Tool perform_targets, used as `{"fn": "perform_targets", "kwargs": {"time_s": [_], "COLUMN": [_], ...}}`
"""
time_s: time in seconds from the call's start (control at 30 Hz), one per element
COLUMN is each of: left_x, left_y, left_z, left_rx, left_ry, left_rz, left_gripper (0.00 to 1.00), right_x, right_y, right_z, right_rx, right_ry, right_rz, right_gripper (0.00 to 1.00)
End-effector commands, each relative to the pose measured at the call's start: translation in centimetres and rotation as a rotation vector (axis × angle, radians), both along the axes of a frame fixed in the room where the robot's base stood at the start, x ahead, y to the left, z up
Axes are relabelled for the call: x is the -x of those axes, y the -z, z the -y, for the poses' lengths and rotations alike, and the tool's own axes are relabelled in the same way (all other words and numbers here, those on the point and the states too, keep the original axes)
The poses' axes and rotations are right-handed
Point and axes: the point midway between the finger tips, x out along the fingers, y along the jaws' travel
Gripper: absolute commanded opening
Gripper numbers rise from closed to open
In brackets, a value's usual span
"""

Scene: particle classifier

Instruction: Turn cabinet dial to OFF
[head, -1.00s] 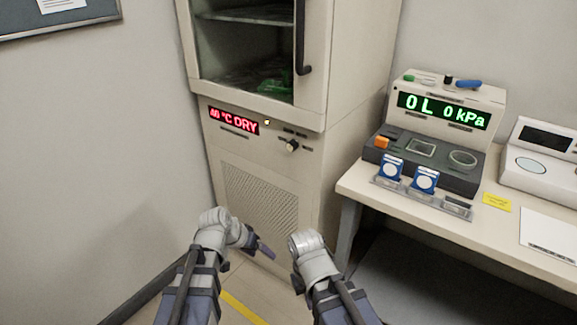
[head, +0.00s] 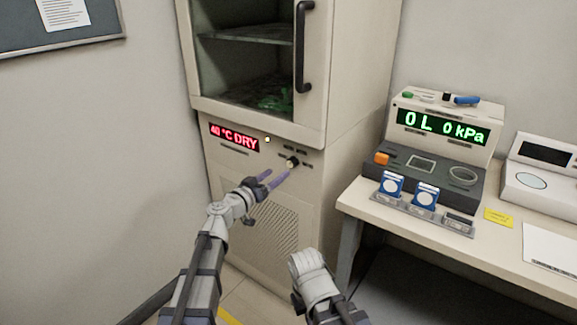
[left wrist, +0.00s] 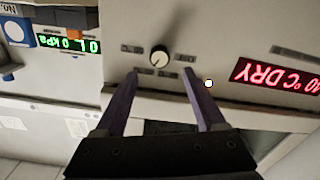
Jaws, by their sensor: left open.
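The cabinet dial (head: 292,162) is a small round black knob with a pale face on the cabinet's front panel, right of the red display (head: 234,137) reading 40 °C DRY. Small labels surround it; their words are too small to read. In the left wrist view the dial (left wrist: 160,56) has a dark pointer mark. My left gripper (head: 276,177) is open and empty, just in front of the dial and slightly below it. In the left wrist view its two purple fingers (left wrist: 160,75) point toward the panel, with the dial centred beyond their tips. My right gripper's fingers are hidden.
The cabinet door with a black handle (head: 304,48) is above the dial. A vent grille (head: 270,232) is below. A desk (head: 400,221) with instruments stands to the right. My right forearm is low, clear of the cabinet front.

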Motion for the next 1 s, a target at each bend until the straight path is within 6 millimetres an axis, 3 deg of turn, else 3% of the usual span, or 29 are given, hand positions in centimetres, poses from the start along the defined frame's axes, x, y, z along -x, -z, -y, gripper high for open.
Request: {"fn": "perform_targets", "kwargs": {"time_s": [0.6, 0.87, 1.0], "left_x": [-6.1, -6.2, -6.2], "left_y": [0.0, 0.0, 0.0], "left_z": [4.3, 4.5, 4.5], "left_rx": [-0.001, -0.001, -0.001], "left_ry": [0.002, 0.002, 0.002], "left_rz": [-0.001, -0.001, -0.001], "left_gripper": [0.72, 0.72, 0.59], "right_x": [0.0, 0.0, 0.0], "right_y": [0.0, 0.0, 0.0], "right_z": [0.0, 0.0, 0.0], "right_rx": [0.000, 0.000, 0.000], "right_ry": [0.000, 0.000, 0.000], "right_rz": [0.000, 0.000, 0.000], "right_gripper": [0.00, 0.00, 0.00]}}
